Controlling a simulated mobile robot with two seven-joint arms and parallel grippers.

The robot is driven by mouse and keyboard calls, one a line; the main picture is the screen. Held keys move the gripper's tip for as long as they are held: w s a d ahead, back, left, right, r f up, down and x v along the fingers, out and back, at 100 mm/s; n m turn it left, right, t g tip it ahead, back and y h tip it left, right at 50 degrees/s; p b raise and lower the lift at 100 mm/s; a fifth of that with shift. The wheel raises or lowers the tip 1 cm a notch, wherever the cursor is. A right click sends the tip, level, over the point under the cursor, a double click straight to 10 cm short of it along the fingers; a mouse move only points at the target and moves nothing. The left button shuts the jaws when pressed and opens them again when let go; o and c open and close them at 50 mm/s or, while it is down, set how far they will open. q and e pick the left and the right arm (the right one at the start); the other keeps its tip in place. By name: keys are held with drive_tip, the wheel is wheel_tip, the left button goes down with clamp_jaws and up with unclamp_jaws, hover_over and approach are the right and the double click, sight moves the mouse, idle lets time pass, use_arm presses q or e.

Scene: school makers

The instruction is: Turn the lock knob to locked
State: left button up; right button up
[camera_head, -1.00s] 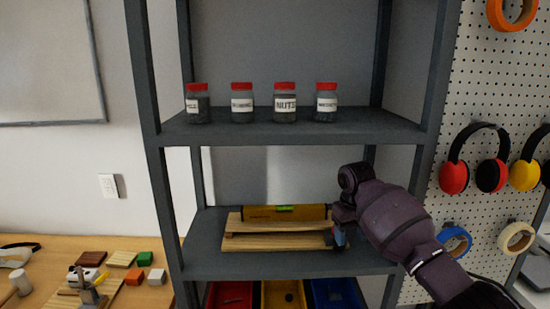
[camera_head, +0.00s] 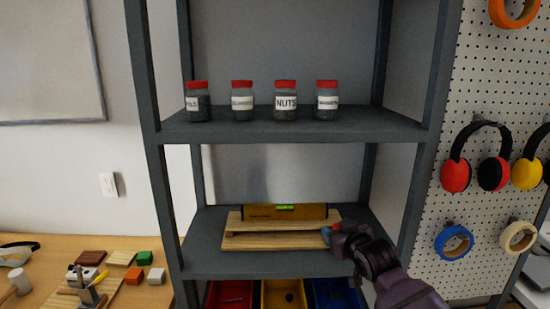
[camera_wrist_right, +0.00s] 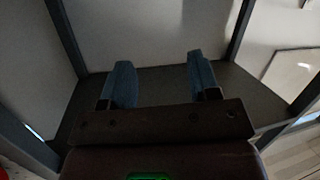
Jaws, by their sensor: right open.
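I cannot make out a lock knob in either view. My right gripper (camera_head: 331,234) is at the lower shelf of the grey rack, by the right end of the stacked wooden boards (camera_head: 260,243). I cannot tell whether it touches them. In the right wrist view its two blue fingers (camera_wrist_right: 161,82) stand wide apart with nothing between them, and a dark shelf surface lies beyond. My left gripper is not in view.
Red-lidded jars (camera_head: 285,101) stand on the upper shelf (camera_head: 300,130). Coloured bins (camera_head: 282,294) sit below. Left is a wooden workbench (camera_head: 40,255) with blocks; right is a pegboard (camera_head: 490,100) with headphones and tape.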

drive_tip(key=s+d+f+m+g+h, duration=0.1)
drive_tip(key=s+d+f, duration=0.3)
drive_tip(key=s+f, duration=0.5)
drive_tip(key=s+d+f+m+g+h+b, duration=0.1)
drive_tip(key=s+d+f, duration=0.2)
drive_tip(key=s+f, duration=0.6)
drive_tip(key=s+d+f+m+g+h, duration=0.1)
drive_tip(key=s+d+f, duration=0.3)
drive_tip(key=s+f, duration=0.6)
drive_tip(key=s+m+h, duration=0.1)
drive_tip(key=s, duration=0.9)
drive_tip(key=shift+d, duration=0.3)
